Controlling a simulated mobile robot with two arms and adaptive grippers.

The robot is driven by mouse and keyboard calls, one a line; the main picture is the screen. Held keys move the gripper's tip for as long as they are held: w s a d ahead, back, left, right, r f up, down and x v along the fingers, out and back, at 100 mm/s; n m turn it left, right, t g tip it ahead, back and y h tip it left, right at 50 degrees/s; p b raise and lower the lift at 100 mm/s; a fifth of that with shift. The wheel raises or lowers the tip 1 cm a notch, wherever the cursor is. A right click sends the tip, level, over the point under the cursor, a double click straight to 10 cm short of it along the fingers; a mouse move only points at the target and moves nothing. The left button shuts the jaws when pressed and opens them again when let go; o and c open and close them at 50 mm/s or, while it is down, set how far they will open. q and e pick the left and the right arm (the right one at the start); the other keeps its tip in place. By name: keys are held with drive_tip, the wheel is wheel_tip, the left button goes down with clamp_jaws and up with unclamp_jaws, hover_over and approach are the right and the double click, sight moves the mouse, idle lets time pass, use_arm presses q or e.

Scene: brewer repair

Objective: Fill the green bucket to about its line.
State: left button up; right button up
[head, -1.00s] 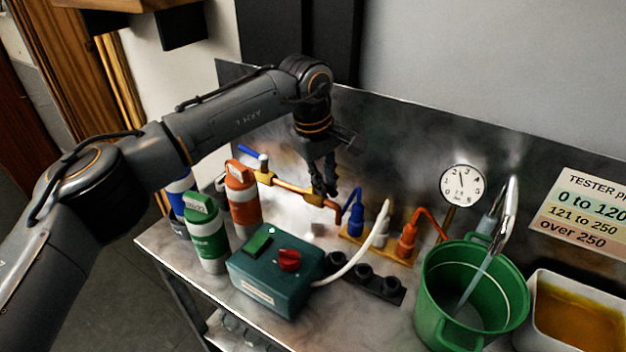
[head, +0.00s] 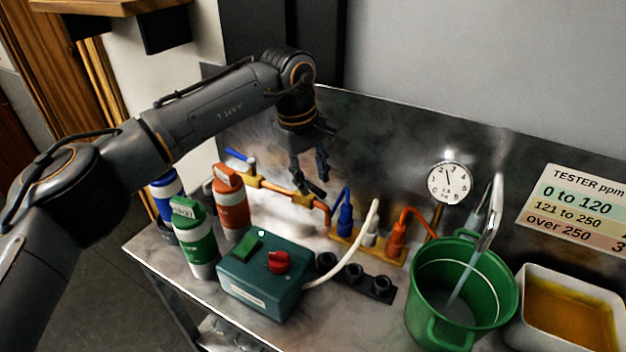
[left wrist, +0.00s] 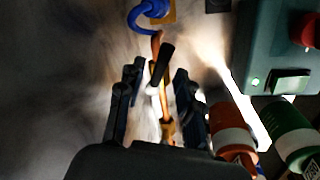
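The green bucket (head: 428,300) stands at the right of the bench under a curved metal spout (head: 491,215). A thin pale stream or tube runs from the spout into it, and the bottom looks grey and wet. A copper pipe (head: 284,190) with brass fittings runs along the back. My left gripper (head: 308,172) is open above this pipe, pointing down. In the left wrist view a black lever (left wrist: 166,64) on the pipe lies between the spread fingers (left wrist: 155,85), with gaps on both sides. My right gripper is out of view.
A teal box (head: 262,282) with a red knob and green switch stands in front. Green (head: 195,240), orange (head: 231,205) and blue bottles stand at left. A gauge (head: 449,183) is behind the bucket; a tray of amber liquid (head: 522,277) is right of it.

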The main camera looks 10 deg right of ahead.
use_arm(q)
wheel_tip(320, 180, up, 10)
drive_tip(key=s+a, duration=0.1)
drive_tip(key=a, duration=0.1)
drive_tip(key=shift+r, duration=0.15)
